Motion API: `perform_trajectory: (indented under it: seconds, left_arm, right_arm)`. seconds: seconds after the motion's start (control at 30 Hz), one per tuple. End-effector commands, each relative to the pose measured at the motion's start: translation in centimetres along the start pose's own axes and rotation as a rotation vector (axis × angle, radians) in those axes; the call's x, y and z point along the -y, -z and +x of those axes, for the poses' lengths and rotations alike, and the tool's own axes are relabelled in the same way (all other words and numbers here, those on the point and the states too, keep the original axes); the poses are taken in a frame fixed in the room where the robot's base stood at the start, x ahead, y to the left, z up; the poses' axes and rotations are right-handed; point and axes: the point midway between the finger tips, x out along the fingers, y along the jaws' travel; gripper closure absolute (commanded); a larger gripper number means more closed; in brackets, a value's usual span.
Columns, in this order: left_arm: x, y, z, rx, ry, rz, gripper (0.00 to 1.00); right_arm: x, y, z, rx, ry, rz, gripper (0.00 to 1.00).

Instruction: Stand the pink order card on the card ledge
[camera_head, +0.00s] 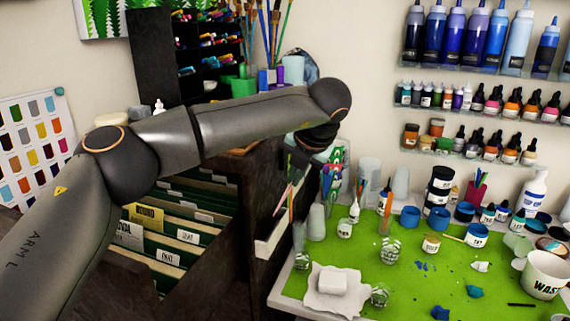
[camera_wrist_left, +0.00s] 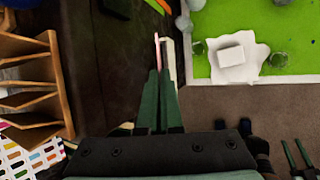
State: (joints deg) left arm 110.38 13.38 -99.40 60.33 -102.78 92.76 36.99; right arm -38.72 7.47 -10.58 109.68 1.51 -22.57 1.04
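The pink order card (camera_wrist_left: 156,48) shows edge-on as a thin pink strip in the left wrist view, standing out past the fingertips of my left gripper (camera_wrist_left: 158,74). The green fingers are close together on it. In the head view the card (camera_head: 283,199) is a thin tilted pink line beside the white card ledge (camera_head: 272,237). The ledge (camera_wrist_left: 170,62) lies just right of the card in the wrist view; I cannot tell whether they touch. My right gripper (camera_wrist_left: 297,153) shows at the lower right of the wrist view, empty, its fingers apart.
A green mat (camera_head: 345,253) right of the ledge holds bottles, cups and a white block on a white sheet (camera_head: 322,305). A file drawer with labelled folders (camera_head: 188,237) is on the left. Brushes and pen racks stand behind my arm. Bottle shelves line the wall.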

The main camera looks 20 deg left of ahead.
Motion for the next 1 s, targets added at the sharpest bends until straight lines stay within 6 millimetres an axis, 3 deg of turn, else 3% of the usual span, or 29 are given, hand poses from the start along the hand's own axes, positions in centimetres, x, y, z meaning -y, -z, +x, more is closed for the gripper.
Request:
perform_trajectory:
  seconds: [0.37, 1.0]
  left_arm:
    - [0.1, 0.4, 0.9, -0.001, -0.005, 0.002, 1.0]
    - [0.9, 2.9, 6.5, 0.0, -0.004, 0.0, 1.0]
  right_arm:
    - [0.0, -0.2, 0.0, 0.003, 0.0, 0.0, 0.55]
    - [-0.1, -1.4, 1.0, 0.004, 0.0, 0.0, 0.55]
